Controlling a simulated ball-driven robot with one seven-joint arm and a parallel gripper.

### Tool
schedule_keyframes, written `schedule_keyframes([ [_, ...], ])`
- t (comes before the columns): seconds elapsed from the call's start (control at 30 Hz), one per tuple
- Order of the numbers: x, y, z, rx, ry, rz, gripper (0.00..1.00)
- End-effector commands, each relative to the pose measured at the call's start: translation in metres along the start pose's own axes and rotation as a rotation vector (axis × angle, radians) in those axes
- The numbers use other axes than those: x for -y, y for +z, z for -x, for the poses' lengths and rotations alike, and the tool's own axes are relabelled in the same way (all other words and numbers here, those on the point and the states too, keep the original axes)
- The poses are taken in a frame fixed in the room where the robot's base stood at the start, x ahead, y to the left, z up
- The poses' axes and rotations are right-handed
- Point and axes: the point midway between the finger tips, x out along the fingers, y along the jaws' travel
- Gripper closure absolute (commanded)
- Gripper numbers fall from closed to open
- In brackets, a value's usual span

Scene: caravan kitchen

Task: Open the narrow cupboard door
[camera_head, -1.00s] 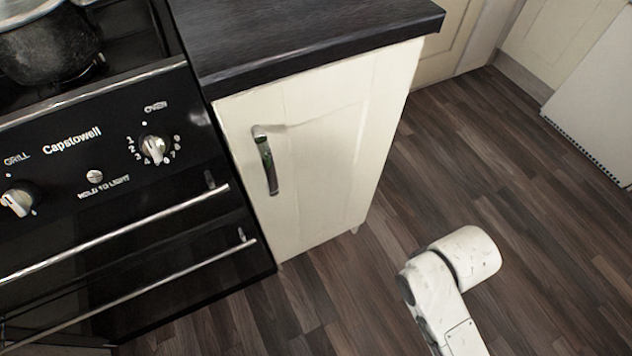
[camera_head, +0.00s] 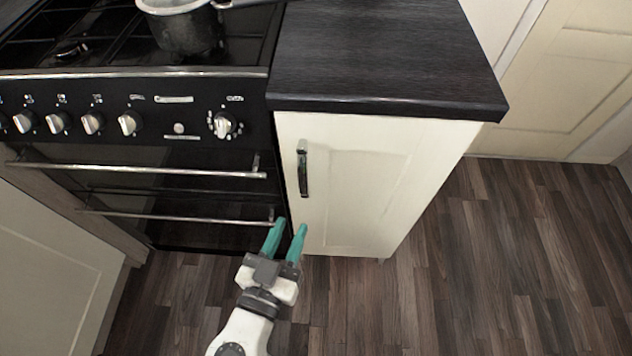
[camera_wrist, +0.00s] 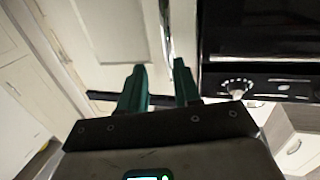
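The narrow cupboard door (camera_head: 358,190) is cream with a recessed panel and is shut, just right of the oven. Its upright metal handle (camera_head: 303,168) is near the door's upper left edge. My gripper (camera_head: 289,226) has two green fingers, spread apart with nothing between them. It is below the handle and slightly left of it in the head view, apart from it. In the wrist view the door (camera_wrist: 112,30) fills the upper left, and a shiny upright bar, apparently the handle (camera_wrist: 164,30), lies beyond the gap of my gripper (camera_wrist: 159,68).
The black oven (camera_head: 170,185) with two horizontal rails (camera_head: 150,170) stands left of the cupboard, close to my fingers. A dark worktop (camera_head: 385,60) overhangs the door. A pan (camera_head: 185,25) sits on the hob. The wood floor (camera_head: 480,260) to the right is clear.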

Motion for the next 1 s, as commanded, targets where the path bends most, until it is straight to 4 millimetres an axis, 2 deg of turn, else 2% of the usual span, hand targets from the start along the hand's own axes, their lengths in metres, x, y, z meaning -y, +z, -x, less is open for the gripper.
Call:
schedule_keyframes([
  [0.07, 0.011, -0.005, 0.007, -0.026, -0.027, -0.016, 0.67],
  [0.17, 0.013, -0.007, 0.004, -0.036, -0.034, -0.024, 0.67],
  [0.27, 0.013, -0.007, -0.008, -0.035, -0.031, -0.023, 0.67],
  [0.7, 0.014, -0.009, -0.082, -0.033, -0.029, -0.023, 0.67],
  [0.83, 0.015, -0.01, -0.094, -0.033, -0.031, -0.023, 0.67],
  [1.0, 0.015, -0.01, -0.099, -0.033, -0.032, -0.022, 0.67],
])
